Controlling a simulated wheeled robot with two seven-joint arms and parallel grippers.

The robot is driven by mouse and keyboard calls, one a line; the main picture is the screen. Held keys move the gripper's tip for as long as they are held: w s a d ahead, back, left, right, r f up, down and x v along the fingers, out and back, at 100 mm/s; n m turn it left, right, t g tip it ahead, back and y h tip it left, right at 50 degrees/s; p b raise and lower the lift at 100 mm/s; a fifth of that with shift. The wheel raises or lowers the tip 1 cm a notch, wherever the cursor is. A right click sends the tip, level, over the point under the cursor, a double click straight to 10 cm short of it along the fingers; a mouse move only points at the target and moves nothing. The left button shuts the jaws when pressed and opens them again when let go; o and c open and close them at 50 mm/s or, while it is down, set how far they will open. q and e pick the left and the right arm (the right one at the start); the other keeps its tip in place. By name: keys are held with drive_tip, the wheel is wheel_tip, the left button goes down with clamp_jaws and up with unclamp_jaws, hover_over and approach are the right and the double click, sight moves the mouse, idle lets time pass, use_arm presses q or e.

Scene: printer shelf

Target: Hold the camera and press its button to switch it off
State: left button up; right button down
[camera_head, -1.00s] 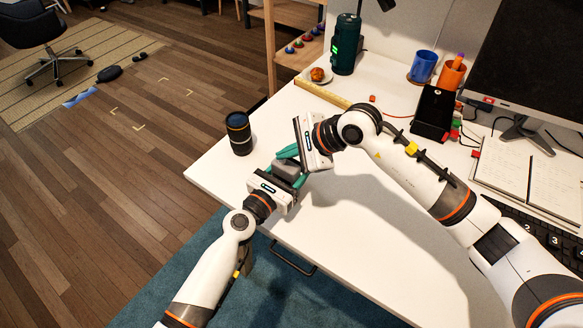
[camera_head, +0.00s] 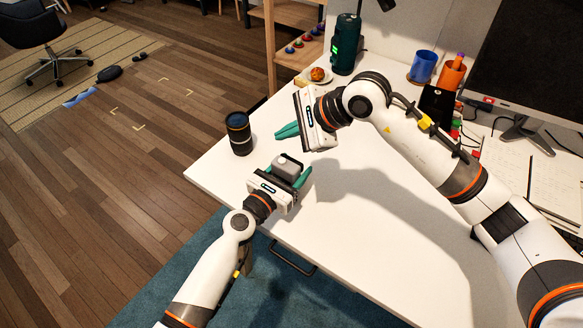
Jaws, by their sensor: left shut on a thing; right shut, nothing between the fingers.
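The camera (camera_head: 287,167) is a small grey box with a raised part on top. My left gripper (camera_head: 291,170) is shut on it, one green finger on each side, and holds it over the left part of the white desk. My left gripper's body hides the camera's near side. My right gripper (camera_head: 284,131) is shut and empty, its green fingers pointing left. It is above and beyond the camera in the picture, apart from it. I cannot make out the button or whether the camera is on.
A black cylinder like a lens (camera_head: 238,135) stands on the desk (camera_head: 350,260) left of my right fingertips. A dark green speaker-like cylinder (camera_head: 346,45), a plate with a bun (camera_head: 317,76), a blue mug (camera_head: 423,66) and an orange cup (camera_head: 450,74) stand at the back. The front middle is clear.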

drive_tip(key=shift+r, duration=0.35)
use_arm(q)
drive_tip(key=o, duration=1.3)
